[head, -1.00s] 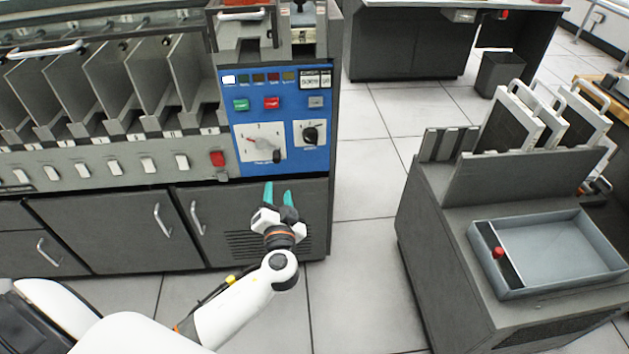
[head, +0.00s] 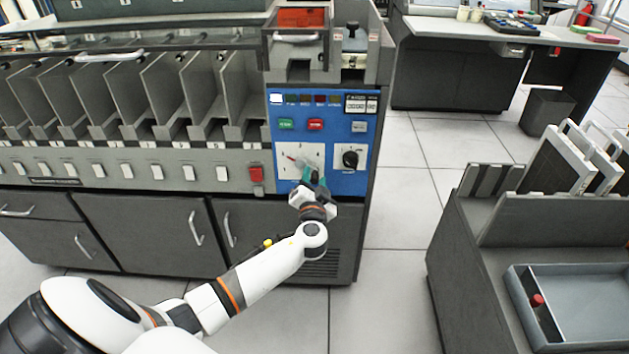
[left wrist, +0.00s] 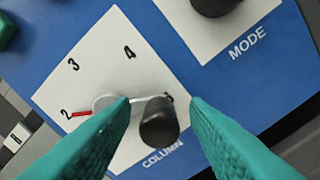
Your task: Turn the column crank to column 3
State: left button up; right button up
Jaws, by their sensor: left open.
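The column dial plate (head: 290,151) is white, on the blue control panel (head: 340,186). In the left wrist view its plate (left wrist: 107,45) shows the numbers 2, 3 and 4, and the red pointer (left wrist: 82,114) points at 2. The crank has a round grey hub (left wrist: 106,101), a thin arm and a black knob (left wrist: 158,124). My left gripper (head: 315,178) is at the dial; its teal fingers (left wrist: 160,101) are open, one on each side of the knob. I cannot tell whether they touch it. My right gripper is not in view.
The mode knob (head: 350,158) sits on its own white plate right of the column dial. Green (head: 286,125) and red (head: 316,124) buttons are above. A red switch (head: 256,173) is to the left. Card pockets line the machine's left side. A cart (head: 560,224) stands at right.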

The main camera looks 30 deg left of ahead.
pick_arm(q)
grip_shut()
jog(key=shift+f, duration=0.15)
jog(key=shift+s+a+f+m, duration=0.1)
jog(key=shift+f+m, duration=0.05)
jog(key=shift+m, duration=0.35)
jog(key=shift+s+a+f+m, duration=0.1)
jog(key=shift+m, duration=0.4)
jog(key=shift+s+a+f+m+b, duration=0.1)
jog(key=shift+f+m+b, duration=0.1)
jog(key=shift+m, duration=0.25)
jog(key=shift+a+f+m+b, duration=0.1)
jog(key=shift+m+b, duration=0.05)
jog(key=shift+m, duration=0.3)
jog(key=shift+s+a+f+m+p, duration=0.15)
jog(key=shift+s+a+m+p, duration=0.2)
jog(key=shift+m, duration=1)
jog(key=shift+s+a+f+m, duration=0.15)
jog(key=shift+a+m, duration=0.3)
jog(key=shift+m, duration=0.95)
jog(key=shift+s+a+f+m+p, duration=0.2)
jog(key=shift+a+m, duration=0.2)
jog(key=shift+m, duration=0.95)
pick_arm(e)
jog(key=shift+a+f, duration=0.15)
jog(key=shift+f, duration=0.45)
